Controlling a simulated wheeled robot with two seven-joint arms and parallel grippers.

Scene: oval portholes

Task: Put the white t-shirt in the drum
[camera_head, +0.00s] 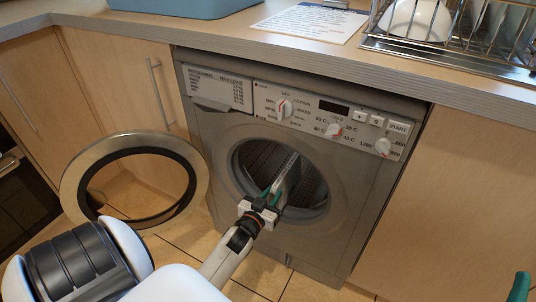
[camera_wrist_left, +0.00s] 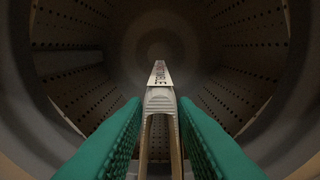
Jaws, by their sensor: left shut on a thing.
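The white t-shirt (camera_head: 288,172) looks like a thin, pale, folded slab seen nearly edge-on. My left gripper (camera_head: 271,195) is shut on its near end, at the mouth of the drum (camera_head: 313,187). In the left wrist view the t-shirt (camera_wrist_left: 158,92) stands upright between the green fingers, with dark print on it, and points into the perforated drum (camera_wrist_left: 245,85). The drum looks otherwise empty, though the fingers and t-shirt hide its lower part. Of my right gripper (camera_head: 520,287), only a green piece shows at the lower right edge.
The washing machine's round door (camera_head: 75,178) stands open to the left of the opening. The control panel (camera_head: 310,112) is above it. A worktop (camera_head: 240,40) overhead carries a blue container (camera_head: 185,8), a sheet (camera_head: 312,22) and a dish rack (camera_head: 450,52). Wooden cupboards flank the machine.

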